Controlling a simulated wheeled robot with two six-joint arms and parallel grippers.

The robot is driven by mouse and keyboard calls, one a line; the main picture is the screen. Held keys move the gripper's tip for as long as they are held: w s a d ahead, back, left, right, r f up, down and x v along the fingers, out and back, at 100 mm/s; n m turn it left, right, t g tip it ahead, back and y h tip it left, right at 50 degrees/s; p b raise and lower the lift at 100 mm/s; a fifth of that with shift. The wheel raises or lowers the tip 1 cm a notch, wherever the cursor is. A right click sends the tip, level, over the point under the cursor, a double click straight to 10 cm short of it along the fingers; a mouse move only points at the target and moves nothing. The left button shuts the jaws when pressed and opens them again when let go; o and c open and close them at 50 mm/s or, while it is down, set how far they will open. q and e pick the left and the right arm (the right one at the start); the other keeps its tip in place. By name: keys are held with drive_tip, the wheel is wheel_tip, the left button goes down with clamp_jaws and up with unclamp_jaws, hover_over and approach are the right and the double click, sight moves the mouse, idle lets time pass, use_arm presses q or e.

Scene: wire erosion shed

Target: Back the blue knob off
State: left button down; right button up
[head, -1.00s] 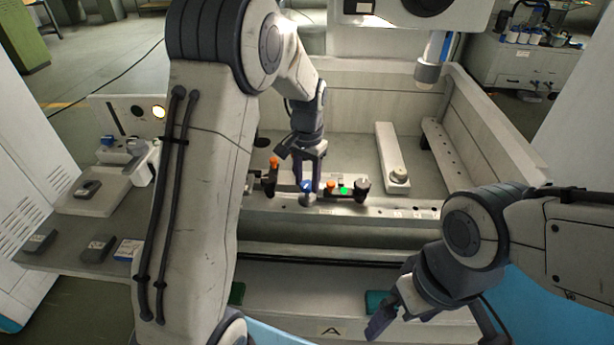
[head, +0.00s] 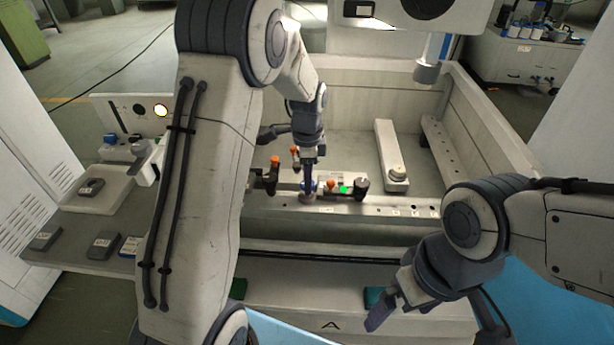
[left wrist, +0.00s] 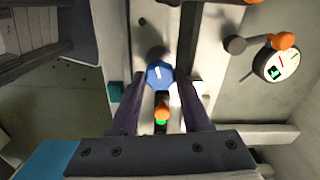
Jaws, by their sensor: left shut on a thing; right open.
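The blue knob (left wrist: 159,77) shows in the left wrist view as a faceted disc with a white mark, between the two dark fingertips. In the head view it is mostly hidden by my left gripper (head: 308,188), which reaches down over it at the rail with its fingers seen edge-on. My left gripper is shut on the blue knob. My right gripper (head: 388,306) is open and empty, low at the right, in front of the machine and well away from the knob.
An orange-topped part (head: 331,184), a green light (head: 343,189) and a black knob (head: 362,185) stand close right of the blue knob. A black clamp with an orange top (head: 274,162) stands to its left. A dial gauge (left wrist: 271,66) lies right in the left wrist view.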

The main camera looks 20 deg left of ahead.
use_arm(q)
drive_tip(key=shift+w+m, duration=0.1)
drive_tip(key=shift+m, duration=1)
drive_tip(key=shift+c, duration=1.8)
unclamp_jaws()
drive_tip(key=shift+r, duration=0.1)
wheel_tip(320, 180, up, 10)
drive_tip(key=b, duration=0.1)
drive_tip(key=shift+r, duration=0.2)
